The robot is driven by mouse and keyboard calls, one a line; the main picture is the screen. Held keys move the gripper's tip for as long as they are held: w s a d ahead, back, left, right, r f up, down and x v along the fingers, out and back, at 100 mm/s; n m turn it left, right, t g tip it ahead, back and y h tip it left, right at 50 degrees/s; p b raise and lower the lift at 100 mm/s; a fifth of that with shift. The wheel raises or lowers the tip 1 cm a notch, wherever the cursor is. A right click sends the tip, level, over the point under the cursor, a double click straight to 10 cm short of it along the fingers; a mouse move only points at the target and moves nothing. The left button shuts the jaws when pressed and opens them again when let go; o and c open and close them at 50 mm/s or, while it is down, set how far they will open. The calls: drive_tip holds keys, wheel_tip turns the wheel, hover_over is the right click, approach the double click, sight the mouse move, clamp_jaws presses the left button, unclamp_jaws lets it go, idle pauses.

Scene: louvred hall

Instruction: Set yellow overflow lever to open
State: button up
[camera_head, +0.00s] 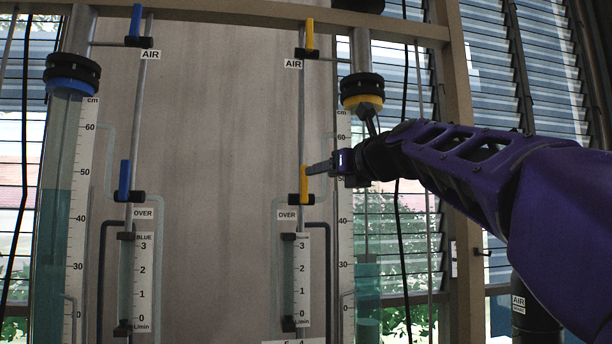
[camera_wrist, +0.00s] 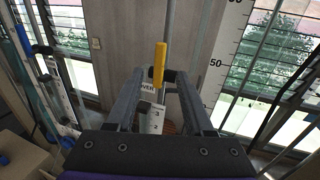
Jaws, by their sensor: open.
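The yellow overflow lever (camera_head: 304,180) points straight up from its black valve body above the right-hand OVER label (camera_head: 287,215). In the wrist view the yellow lever (camera_wrist: 159,63) stands upright, just beyond and between my finger ends. My gripper (camera_head: 318,168) reaches in from the right, its fingertips close beside the lever in the head view. In the wrist view my gripper (camera_wrist: 162,78) has its two fingers spread apart with nothing held between them. I cannot tell whether a finger touches the lever.
A yellow AIR lever (camera_head: 309,34) stands upright higher on the same pipe. Blue AIR (camera_head: 136,20) and blue OVER (camera_head: 125,180) levers are on the left. A flow meter (camera_head: 302,275) sits below the yellow overflow lever. A scaled tube with a yellow collar (camera_head: 364,103) stands to its right.

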sight(306, 177)
drive_tip(key=p+x, duration=0.4)
drive_tip(key=x, duration=0.3)
drive_tip(key=shift+w+f, duration=0.1)
drive_tip(key=shift+w, duration=0.05)
drive_tip(key=shift+a+p, duration=0.1)
drive_tip(key=shift+p, duration=0.35)
drive_tip(key=shift+p+x, duration=0.55)
drive_tip(key=shift+x, duration=0.35)
clamp_jaws()
idle(0.3)
